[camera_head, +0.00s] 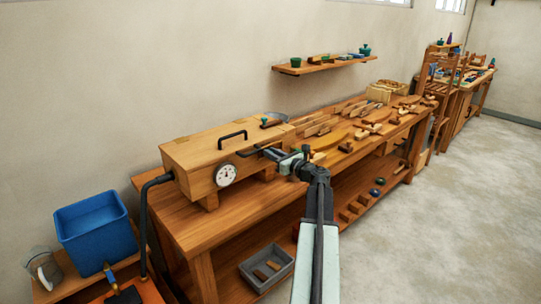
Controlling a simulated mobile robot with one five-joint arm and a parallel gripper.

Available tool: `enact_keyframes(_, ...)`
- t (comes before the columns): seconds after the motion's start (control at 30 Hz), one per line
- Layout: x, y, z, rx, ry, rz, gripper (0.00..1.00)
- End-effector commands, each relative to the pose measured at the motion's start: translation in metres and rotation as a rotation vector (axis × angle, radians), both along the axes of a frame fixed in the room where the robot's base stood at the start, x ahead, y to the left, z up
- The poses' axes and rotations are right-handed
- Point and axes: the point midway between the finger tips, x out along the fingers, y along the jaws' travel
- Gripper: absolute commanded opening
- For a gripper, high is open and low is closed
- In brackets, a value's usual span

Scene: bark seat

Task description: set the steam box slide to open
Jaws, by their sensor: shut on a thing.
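A dark slide (255,151) sits on the long front side, right of the dial, and runs toward my gripper. My gripper (280,157) is at that side of the box, shut on the slide's outer end. The jaws partly cover the place where they grip. How far the slide is drawn cannot be told.
A black hose (144,220) runs into the box's left end. Wooden parts and tools cover the workbench (213,229) to the right. A blue bin (93,233) stands at left, and a grey tray (266,268) lies below. The floor (450,200) at right is clear.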

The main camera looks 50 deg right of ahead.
Motion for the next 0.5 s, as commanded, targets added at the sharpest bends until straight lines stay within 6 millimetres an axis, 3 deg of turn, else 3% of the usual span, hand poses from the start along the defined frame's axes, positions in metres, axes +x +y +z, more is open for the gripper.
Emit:
enact_keyframes(0.27, 0.0, -0.007, 0.0, 0.0, 0.0, 0.0, 0.0)
enact_keyframes(0.5, -0.002, -0.049, 0.0, 0.001, 0.0, -0.001, 0.0)
